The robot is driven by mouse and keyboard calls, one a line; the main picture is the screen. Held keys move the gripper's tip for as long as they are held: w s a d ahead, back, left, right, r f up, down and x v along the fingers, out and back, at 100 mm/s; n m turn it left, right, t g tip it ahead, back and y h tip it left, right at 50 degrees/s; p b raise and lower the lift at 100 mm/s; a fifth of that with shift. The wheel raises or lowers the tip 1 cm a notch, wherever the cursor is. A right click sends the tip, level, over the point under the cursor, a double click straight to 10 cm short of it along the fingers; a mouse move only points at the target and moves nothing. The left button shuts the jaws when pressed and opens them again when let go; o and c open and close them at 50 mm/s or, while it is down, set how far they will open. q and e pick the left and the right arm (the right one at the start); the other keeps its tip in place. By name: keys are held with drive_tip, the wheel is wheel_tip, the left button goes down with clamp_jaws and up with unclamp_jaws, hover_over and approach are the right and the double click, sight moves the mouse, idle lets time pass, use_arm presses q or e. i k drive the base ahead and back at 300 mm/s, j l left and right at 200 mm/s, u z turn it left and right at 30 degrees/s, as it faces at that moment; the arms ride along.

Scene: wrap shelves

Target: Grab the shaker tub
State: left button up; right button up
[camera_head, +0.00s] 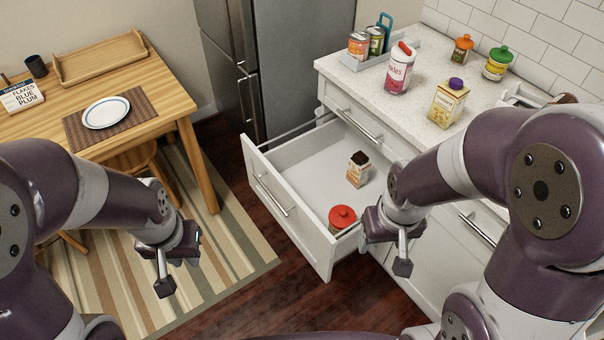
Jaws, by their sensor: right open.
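A tub with a red lid (342,217) stands upright in the open drawer, close to its front right corner. A small carton-like container with a dark top (358,169) stands further back in the same drawer. I cannot tell for sure which one is the shaker tub; other lidded containers stand on the counter. My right gripper (389,254) is open and empty, just right of the red-lidded tub and near the drawer's side. My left gripper (177,273) looks open and is empty, over the striped rug, left of the drawer and apart from it.
The drawer (313,171) is pulled out from the white counter (424,92). On the counter stand a red-capped bottle (399,70), a purple-capped carton (448,103), an orange-lidded jar (462,50), a green-lidded jar (497,64) and a tray of cans (358,62). A wooden table (165,112) is at left.

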sight(399, 74)
drive_tip(key=i+j, duration=0.2)
drive_tip(key=i, duration=0.25)
drive_tip(key=i+j+z, duration=0.15)
drive_tip(key=i, duration=0.3)
drive_tip(key=i+j, duration=0.3)
drive_tip(key=i+z, duration=0.05)
drive_tip(key=i, duration=0.1)
